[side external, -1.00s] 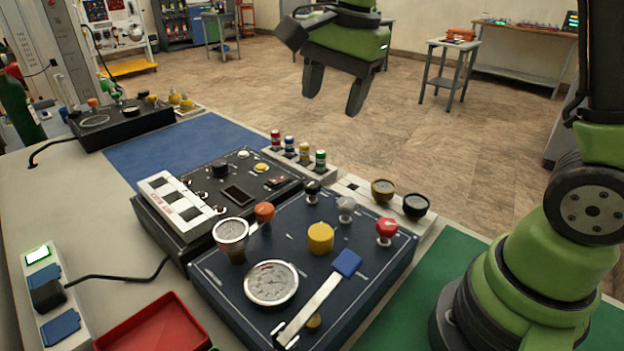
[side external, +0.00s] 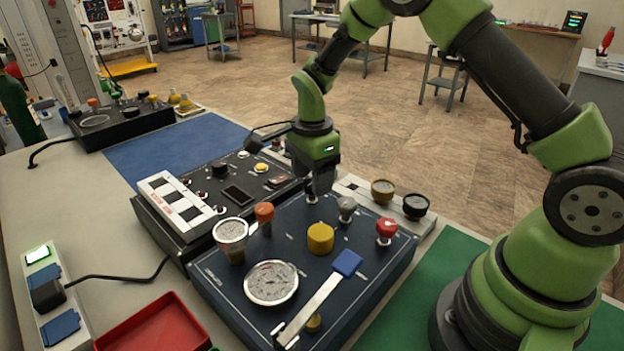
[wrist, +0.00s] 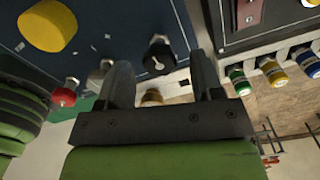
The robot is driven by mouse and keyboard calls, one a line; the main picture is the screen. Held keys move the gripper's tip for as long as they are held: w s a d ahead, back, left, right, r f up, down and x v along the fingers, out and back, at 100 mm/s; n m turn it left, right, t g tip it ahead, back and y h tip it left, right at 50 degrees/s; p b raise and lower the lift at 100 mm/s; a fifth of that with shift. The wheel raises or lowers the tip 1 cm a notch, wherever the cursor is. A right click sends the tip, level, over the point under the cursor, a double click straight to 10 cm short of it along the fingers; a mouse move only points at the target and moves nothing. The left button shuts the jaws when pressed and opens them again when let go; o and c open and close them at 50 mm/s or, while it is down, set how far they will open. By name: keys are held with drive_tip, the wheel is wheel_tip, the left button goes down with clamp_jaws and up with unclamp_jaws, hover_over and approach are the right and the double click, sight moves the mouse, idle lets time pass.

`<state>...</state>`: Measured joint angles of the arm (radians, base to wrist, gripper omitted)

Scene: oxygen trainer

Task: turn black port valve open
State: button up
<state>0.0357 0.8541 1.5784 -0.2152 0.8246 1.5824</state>
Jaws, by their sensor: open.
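The black port valve (wrist: 159,55) is a dark knob with a pale mark, on the far edge of the dark blue panel (side external: 222,277). In the wrist view it shows between the tips of my open gripper (wrist: 162,66). In the side view my gripper (side external: 313,193) points down at the panel's far edge and hides the valve. I cannot tell whether the fingers touch it or how far they reach down around it. The grey knob (side external: 346,207) stands close to the right of my gripper; it also shows beside a finger in the wrist view (wrist: 98,76).
The panel also bears an orange knob (side external: 264,214), a yellow knob (side external: 320,238), a red knob (side external: 386,231), a round gauge (side external: 270,283) and a blue-tipped lever (side external: 318,301). A black instrument box (side external: 180,247) adjoins it on the left. Two round fittings (side external: 382,190) (side external: 416,206) stand behind it.

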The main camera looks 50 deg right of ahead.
drive_tip(key=shift+f, duration=0.65)
drive_tip(key=c, duration=0.9)
